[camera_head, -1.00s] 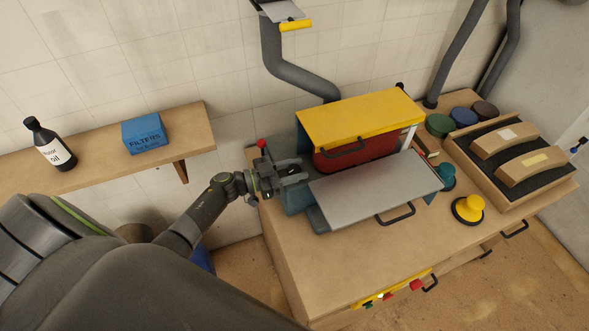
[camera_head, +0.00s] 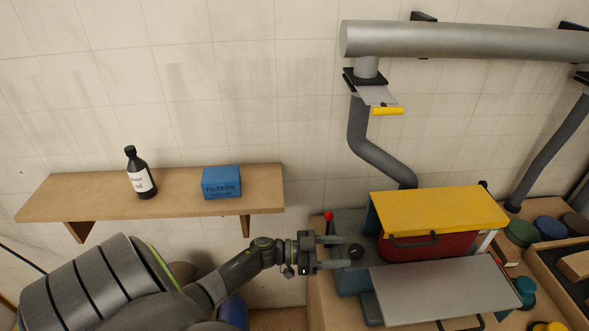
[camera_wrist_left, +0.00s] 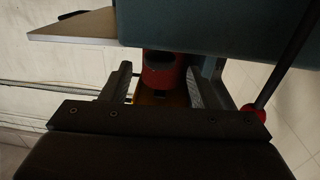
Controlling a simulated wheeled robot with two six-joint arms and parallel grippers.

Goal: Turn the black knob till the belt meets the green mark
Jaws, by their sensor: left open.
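A small black knob (camera_head: 356,251) sits on the left end of the teal machine (camera_head: 349,283). My left gripper (camera_head: 346,254) is open. Its two fingers point right, with the knob at or just beyond the fingertips; I cannot tell if they touch it. In the left wrist view, the open fingers (camera_wrist_left: 158,82) stand apart with a red round part with a dark top (camera_wrist_left: 160,72) showing between them. The belt's edge and the green mark cannot be made out. My right gripper is out of view.
A red-ball lever (camera_head: 328,216) stands close behind my left gripper, and its ball shows in the wrist view (camera_wrist_left: 252,111). A yellow hood (camera_head: 436,208) and a grey table plate (camera_head: 445,290) lie right. A wall shelf (camera_head: 85,200) holds a bottle (camera_head: 140,175) and blue box (camera_head: 221,183).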

